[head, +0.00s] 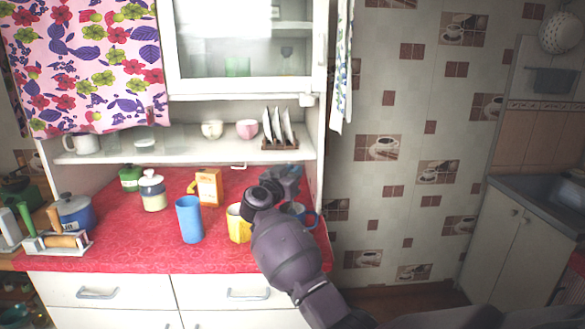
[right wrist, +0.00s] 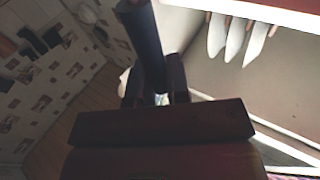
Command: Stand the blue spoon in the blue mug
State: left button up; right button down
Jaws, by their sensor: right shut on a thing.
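My right gripper (head: 286,182) is over the right end of the red counter. In the right wrist view its two fingers (right wrist: 152,80) are shut on a dark blue shaft, the blue spoon (right wrist: 144,42). The spoon's far end runs out of the top of that view. In the head view the spoon is hard to tell from the gripper. The blue mug (head: 312,219) stands at the counter's right end, low behind my right arm, which hides much of it. I cannot tell the exact gap between spoon and mug. My left gripper is not in view.
Left of my arm stand a yellow mug (head: 238,224), a tall blue cup (head: 190,220), an orange box (head: 208,187) and a lidded jar (head: 152,192). A shelf (head: 200,148) with a plate rack (head: 280,144) overhangs the back.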

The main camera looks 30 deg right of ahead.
jog(key=shift+f, duration=0.15)
jog(key=c, duration=1)
grip_release()
jog(key=v, duration=1.1)
jog(key=shift+p, duration=0.4)
jog(key=shift+d, duration=0.1)
